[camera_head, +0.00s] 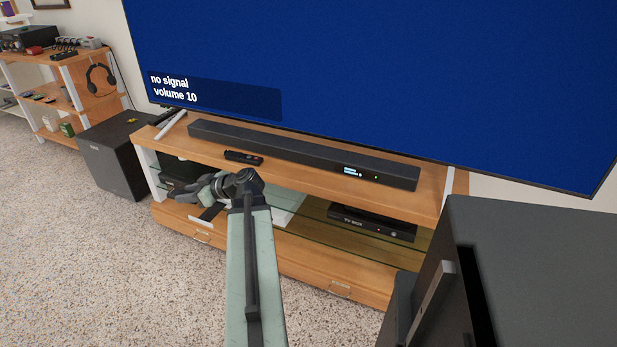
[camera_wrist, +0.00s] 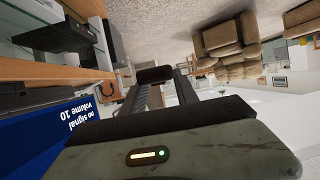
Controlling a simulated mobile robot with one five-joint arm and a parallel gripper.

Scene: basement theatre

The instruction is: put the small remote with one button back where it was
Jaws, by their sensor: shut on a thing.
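My gripper (camera_head: 205,189) is in front of the left part of the TV stand (camera_head: 303,162), below its top board. It is shut on a small dark thing (camera_wrist: 155,75), best seen in the wrist view. I cannot see a button on it, so its face does not show whether it is the one-button remote. A black remote (camera_head: 243,157) lies on the stand's top board in front of the soundbar (camera_head: 300,153). Its buttons are too small to count.
A TV box (camera_head: 372,222) sits on the glass shelf. A large TV (camera_head: 390,80) hangs behind the stand. A dark speaker box (camera_head: 113,155) stands left of it and a dark cabinet (camera_head: 540,245) is close at right. Open carpet (camera_head: 90,270) lies at front left.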

